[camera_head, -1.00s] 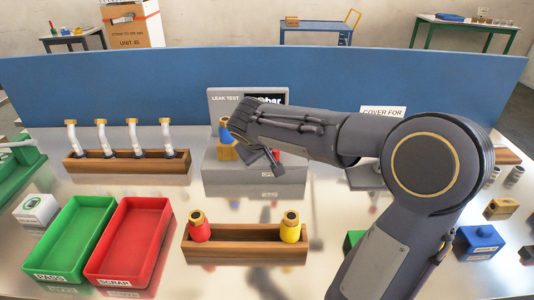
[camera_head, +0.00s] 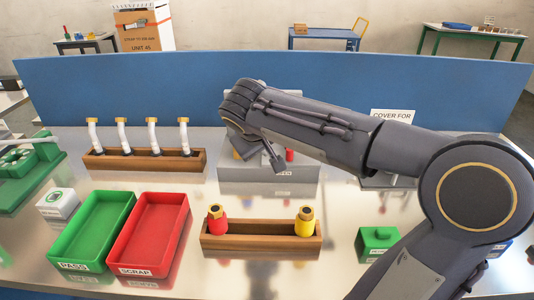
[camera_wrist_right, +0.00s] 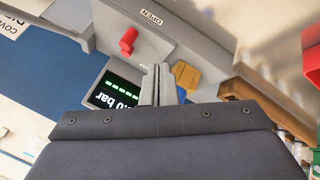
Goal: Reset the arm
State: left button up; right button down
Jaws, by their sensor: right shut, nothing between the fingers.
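My right arm comes in from the right in the head view and reaches across the table. Its gripper (camera_head: 274,163) hangs in front of the grey leak tester (camera_head: 270,187), with the wrist covering the tester's screen and most of its top. In the right wrist view the two fingers (camera_wrist_right: 158,84) are pressed together with nothing between them. Beyond them show the tester's lit screen (camera_wrist_right: 116,91), a red knob (camera_wrist_right: 129,40), a brass-coloured block (camera_wrist_right: 186,75) and a bit of blue beside it. My left gripper is not in view.
A wooden rack (camera_head: 262,243) holds a red and a yellow fitting. A green PASS tray (camera_head: 92,231) and a red SCRAP tray (camera_head: 150,234) lie left. A rack of white tubes (camera_head: 145,160) stands behind. A green block (camera_head: 379,239) lies near my forearm. A blue partition (camera_head: 130,90) closes the back.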

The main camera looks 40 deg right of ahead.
jog(key=s+a+f+y+p, duration=0.2)
jog(key=s+a+f+y, duration=0.1)
jog(key=s+a, duration=0.5)
jog(key=s+a+f+t+y+p, duration=0.1)
jog(key=s+a+f+y, duration=0.3)
jog(key=s, duration=0.7)
jog(key=a+y+p, duration=0.1)
jog(key=a+y, duration=0.1)
jog(key=a, duration=0.1)
jog(key=shift+s+a+f+y+p, duration=0.25)
jog(key=shift+s+a+y+p, duration=0.05)
jog(key=shift+a+p, duration=0.1)
jog(key=shift+d, duration=0.1)
